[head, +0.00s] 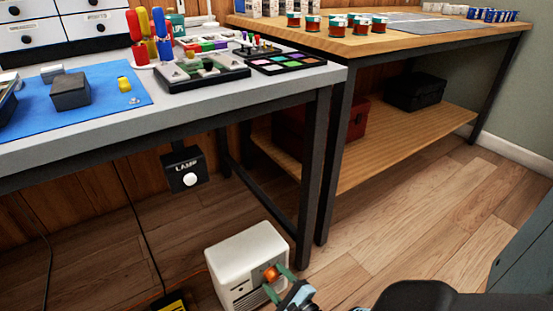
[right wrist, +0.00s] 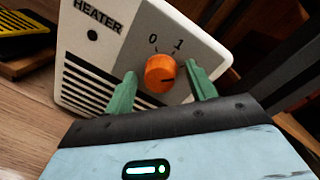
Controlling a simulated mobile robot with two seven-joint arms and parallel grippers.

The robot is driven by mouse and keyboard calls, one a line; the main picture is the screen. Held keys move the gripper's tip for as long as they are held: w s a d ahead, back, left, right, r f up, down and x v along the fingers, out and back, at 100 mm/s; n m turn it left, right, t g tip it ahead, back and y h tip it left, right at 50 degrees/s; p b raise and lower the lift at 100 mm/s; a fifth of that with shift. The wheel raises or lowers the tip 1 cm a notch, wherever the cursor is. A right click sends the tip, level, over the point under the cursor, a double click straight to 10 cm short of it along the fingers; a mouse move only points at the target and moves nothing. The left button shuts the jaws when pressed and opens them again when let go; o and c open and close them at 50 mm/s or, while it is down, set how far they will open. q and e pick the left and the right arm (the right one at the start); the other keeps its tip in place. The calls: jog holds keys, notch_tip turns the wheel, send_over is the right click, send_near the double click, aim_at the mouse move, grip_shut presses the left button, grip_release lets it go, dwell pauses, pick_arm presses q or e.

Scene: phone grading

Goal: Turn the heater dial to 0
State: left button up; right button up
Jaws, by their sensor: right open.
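The white heater (head: 243,250) stands on the floor below the table's near corner. Its orange dial (head: 271,273) sits on its front panel; in the right wrist view the dial (right wrist: 160,72) has the numbers 0 and 1 above it. A dark mark shows on the right part of the knob; I cannot tell exactly where it points. My right gripper (head: 273,276) is open, with its green fingers on either side of the dial, as the right wrist view (right wrist: 161,76) also shows. I cannot tell whether they touch it. My left gripper is not in view.
A lamp switch box (head: 184,169) hangs under the table. A black and yellow object (head: 170,302) lies left of the heater.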

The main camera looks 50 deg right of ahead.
jog(key=shift+c, duration=0.4)
jog(key=c, duration=0.9)
jog(key=n, duration=0.3)
jog(key=shift+p, duration=0.35)
jog(key=n+p, duration=0.1)
jog(key=n, duration=0.4)
jog(key=shift+a+g, duration=0.1)
jog(key=shift+g, duration=0.3)
jog(key=n+h+p, duration=0.1)
jog(key=n, duration=0.4)
jog(key=shift+g, duration=0.3)
jog(key=shift+w+n+h+p, duration=0.1)
jog(key=shift+n+h+p, duration=0.3)
jog(key=shift+n, duration=1.4)
